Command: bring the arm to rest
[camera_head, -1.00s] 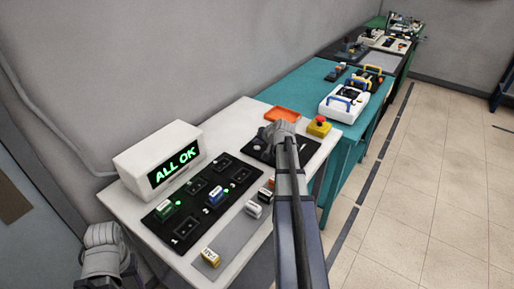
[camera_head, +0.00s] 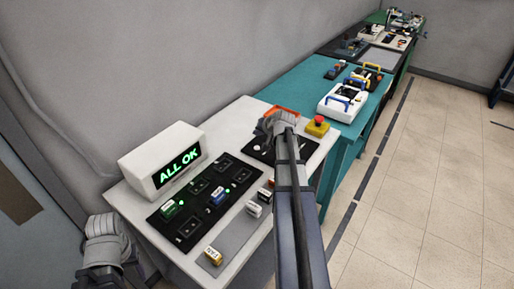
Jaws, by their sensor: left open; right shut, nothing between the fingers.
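My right arm reaches up from the bottom centre over the white table (camera_head: 232,128). Its gripper (camera_head: 262,136) is at the far end, above a black pad (camera_head: 258,154) and beside an orange tray (camera_head: 289,112). That gripper is shut and empty; its fingertips are small and partly hidden by the wrist. My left arm is folded at the lower left, beside the table's near left corner. Its gripper (camera_head: 131,262) is open, dark and mostly hidden behind the wrist.
A white box (camera_head: 150,163) reads "ALL OK" in green. In front lies a black panel (camera_head: 205,211) with sockets, lit green lamps and coloured blocks. Several blocks stand on a grey strip (camera_head: 237,236). A yellow-red button box (camera_head: 317,127) is right of the arm; the floor (camera_head: 430,190) is clear.

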